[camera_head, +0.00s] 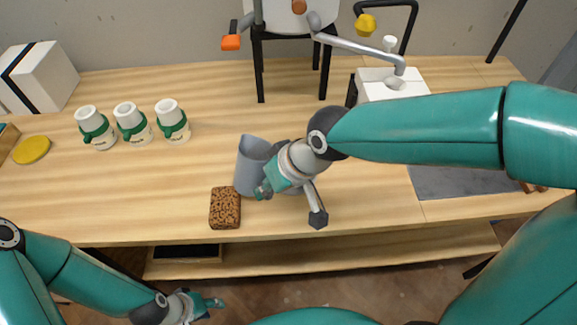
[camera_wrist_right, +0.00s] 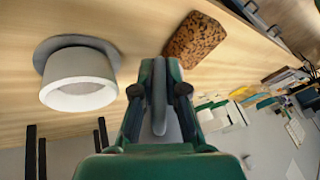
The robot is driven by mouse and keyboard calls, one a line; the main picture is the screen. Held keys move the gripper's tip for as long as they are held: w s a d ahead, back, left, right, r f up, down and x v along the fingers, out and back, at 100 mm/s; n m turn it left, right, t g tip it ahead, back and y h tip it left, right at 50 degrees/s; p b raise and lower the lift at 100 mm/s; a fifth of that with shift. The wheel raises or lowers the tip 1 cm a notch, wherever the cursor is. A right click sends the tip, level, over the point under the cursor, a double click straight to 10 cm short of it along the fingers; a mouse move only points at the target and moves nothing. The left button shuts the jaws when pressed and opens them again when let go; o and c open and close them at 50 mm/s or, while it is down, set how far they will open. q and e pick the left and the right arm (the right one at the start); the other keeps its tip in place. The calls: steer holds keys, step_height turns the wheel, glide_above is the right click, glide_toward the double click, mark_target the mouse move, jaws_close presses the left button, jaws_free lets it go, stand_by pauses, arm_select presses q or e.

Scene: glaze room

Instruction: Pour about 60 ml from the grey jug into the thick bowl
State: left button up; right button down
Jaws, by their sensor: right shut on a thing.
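The grey jug (camera_head: 248,165) is near the middle of the table in the head view and looks about upright. My right gripper (camera_head: 265,188) is at its right side. In the right wrist view its fingers are closed on a narrow grey part of the jug (camera_wrist_right: 159,98), probably the handle. I cannot tell whether the jug touches the table. A pale, thick-walled round vessel, likely the thick bowl (camera_wrist_right: 78,68), stands on a dark grey disc in the wrist view. In the head view my right arm largely hides that spot. My left gripper (camera_head: 208,304) is low, in front of the table, its fingers too small to judge.
A brown speckled block (camera_head: 225,208) lies just left of and in front of the jug. Several white cups with green bands, including this one (camera_head: 131,123), stand at the back left. A yellow disc (camera_head: 32,150) and a white box (camera_head: 42,78) are farther left.

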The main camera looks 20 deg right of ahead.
steer(key=shift+d+f+b, duration=0.15)
steer(key=shift+f+b, duration=0.05)
steer(key=shift+b, duration=0.9)
steer(key=shift+s+r+h+p, duration=0.1)
steer(key=shift+r+h+p, duration=0.4)
steer(key=shift+r+p, duration=0.2)
steer(key=shift+a, duration=0.25)
steer(key=shift+a+h, duration=0.15)
steer(key=shift+h, duration=0.15)
steer(key=shift+a+r+t+h, duration=0.2)
steer(key=shift+r+t+h, duration=0.1)
steer(key=shift+h, duration=0.4)
arm_select(q)
step_height(320, 180, down, 2)
steer(key=shift+f, duration=0.2)
arm_select(e)
steer(key=shift+r, duration=0.15)
